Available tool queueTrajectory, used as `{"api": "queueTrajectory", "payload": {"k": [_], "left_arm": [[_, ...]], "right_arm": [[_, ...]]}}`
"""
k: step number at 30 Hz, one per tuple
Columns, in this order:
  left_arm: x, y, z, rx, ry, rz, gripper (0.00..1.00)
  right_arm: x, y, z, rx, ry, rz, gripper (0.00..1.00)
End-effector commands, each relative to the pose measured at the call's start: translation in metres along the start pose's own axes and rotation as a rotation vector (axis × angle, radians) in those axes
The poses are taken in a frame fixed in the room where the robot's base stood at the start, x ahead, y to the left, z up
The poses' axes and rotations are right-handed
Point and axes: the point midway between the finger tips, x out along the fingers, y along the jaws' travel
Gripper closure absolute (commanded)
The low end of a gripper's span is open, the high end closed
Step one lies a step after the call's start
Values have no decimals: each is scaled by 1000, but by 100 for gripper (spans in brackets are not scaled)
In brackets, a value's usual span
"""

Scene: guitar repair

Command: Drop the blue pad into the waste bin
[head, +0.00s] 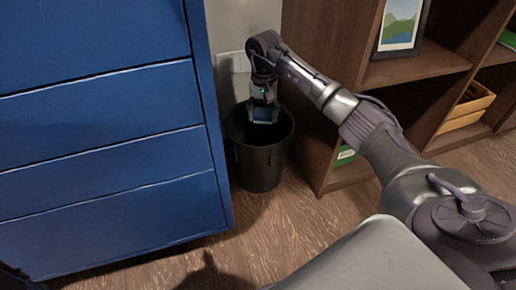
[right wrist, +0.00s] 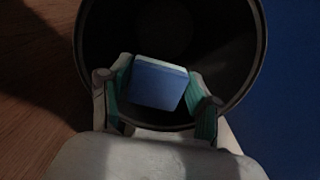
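The blue pad (right wrist: 158,84) is a small block with a paler edge. It sits between the green-lined fingertips of my right gripper (right wrist: 160,90), which press on its two sides. The black round waste bin (head: 260,160) stands on the floor, and its rim and dark inside fill the right wrist view (right wrist: 255,75). In the head view my right gripper (head: 263,104) points down with the pad (head: 263,115) at the bin's mouth, inside the rim's outline. The bin's bottom is dark. My left gripper is not in view.
A blue drawer cabinet (head: 110,150) stands close on the bin's left. A brown wooden shelf unit (head: 318,110) stands on its right, with a framed picture (head: 400,25) and a wooden crate (head: 465,105). The wooden floor (head: 270,225) in front of the bin is clear.

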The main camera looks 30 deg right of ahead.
Motion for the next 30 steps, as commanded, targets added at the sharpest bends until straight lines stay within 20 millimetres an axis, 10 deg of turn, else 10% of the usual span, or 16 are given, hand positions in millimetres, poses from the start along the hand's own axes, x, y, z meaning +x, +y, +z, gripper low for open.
{"api": "queueTrajectory", "payload": {"k": [4, 17, 30], "left_arm": [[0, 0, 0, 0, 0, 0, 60], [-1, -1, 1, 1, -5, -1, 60], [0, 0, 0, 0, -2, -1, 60]], "right_arm": [[0, 0, 0, 0, 0, 0, 11], [-8, 0, -1, 1, 2, -1, 10], [-93, 0, -1, 1, 3, -2, 10]]}}
